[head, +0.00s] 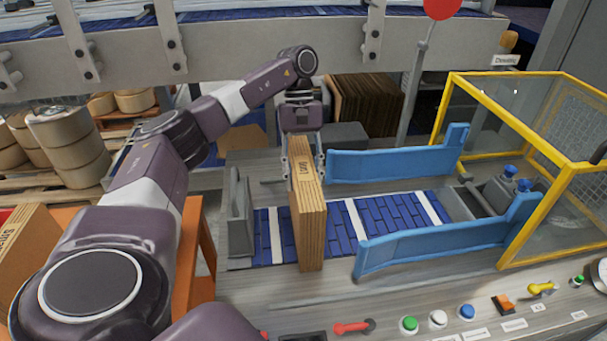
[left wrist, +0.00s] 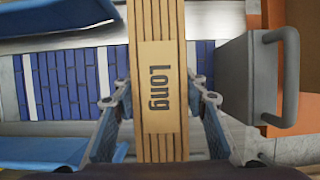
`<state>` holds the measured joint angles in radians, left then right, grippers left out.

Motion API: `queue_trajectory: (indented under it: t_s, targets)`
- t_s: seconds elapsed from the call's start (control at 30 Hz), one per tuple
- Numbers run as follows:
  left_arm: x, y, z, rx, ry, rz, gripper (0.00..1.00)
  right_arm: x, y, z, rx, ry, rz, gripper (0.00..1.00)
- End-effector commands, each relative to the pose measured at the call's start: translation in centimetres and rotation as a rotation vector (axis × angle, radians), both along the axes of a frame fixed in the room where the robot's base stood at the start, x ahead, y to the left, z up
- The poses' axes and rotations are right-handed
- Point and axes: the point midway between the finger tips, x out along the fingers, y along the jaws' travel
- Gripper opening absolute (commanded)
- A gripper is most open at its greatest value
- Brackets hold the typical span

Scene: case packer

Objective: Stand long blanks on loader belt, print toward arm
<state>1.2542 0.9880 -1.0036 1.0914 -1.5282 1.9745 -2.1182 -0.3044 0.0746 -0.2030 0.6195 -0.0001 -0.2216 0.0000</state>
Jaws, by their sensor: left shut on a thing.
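My left gripper (head: 303,155) is shut on a bundle of long cardboard blanks (head: 310,235), which stands upright on its edge. The bundle is over the blue loader belt (head: 379,212), near its left end; I cannot tell whether it rests on the belt. In the left wrist view the bundle (left wrist: 160,30) runs between the two fingers of the gripper (left wrist: 160,105), and its label reads "Long". Another bundle of blanks (head: 25,245) lies at the left edge of the head view. My right gripper is not in view.
Blue guide rails (head: 395,165) (head: 440,243) flank the belt. A grey end stop (head: 239,215) stands left of the bundle. A yellow-framed guard (head: 540,130) is at the right. Buttons and levers (head: 409,325) line the front panel. Brown blanks (head: 365,103) stand behind.

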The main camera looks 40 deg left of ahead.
Motion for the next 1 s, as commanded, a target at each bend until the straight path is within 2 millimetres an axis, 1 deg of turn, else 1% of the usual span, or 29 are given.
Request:
queue_trajectory:
  t_s: [0.17,0.3,0.33,0.47,0.77,0.87,0.97,1.0]
  targets:
    - [0.1,0.0,0.2,-0.001,-0.003,-0.001,0.0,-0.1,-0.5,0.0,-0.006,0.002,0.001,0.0]
    - [0.0,0.0,-0.2,-0.001,-0.002,0.0,0.0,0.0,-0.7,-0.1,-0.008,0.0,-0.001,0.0]
    - [0.0,0.0,-0.2,-0.001,-0.001,0.0,0.43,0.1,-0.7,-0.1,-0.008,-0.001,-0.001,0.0]
    - [0.0,0.0,-0.2,0.0,0.0,0.0,0.57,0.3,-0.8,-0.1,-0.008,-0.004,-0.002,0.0]
    - [0.0,0.0,0.0,0.0,-0.001,0.0,0.57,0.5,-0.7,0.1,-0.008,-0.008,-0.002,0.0]
    - [0.2,0.2,0.7,0.0,-0.003,0.001,0.57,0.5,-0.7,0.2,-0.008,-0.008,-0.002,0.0]
    - [0.6,0.6,2.1,0.0,-0.004,0.002,0.57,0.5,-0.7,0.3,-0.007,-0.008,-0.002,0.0]
    - [0.8,0.8,2.8,-0.001,-0.005,0.002,0.57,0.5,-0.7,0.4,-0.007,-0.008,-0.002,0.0]
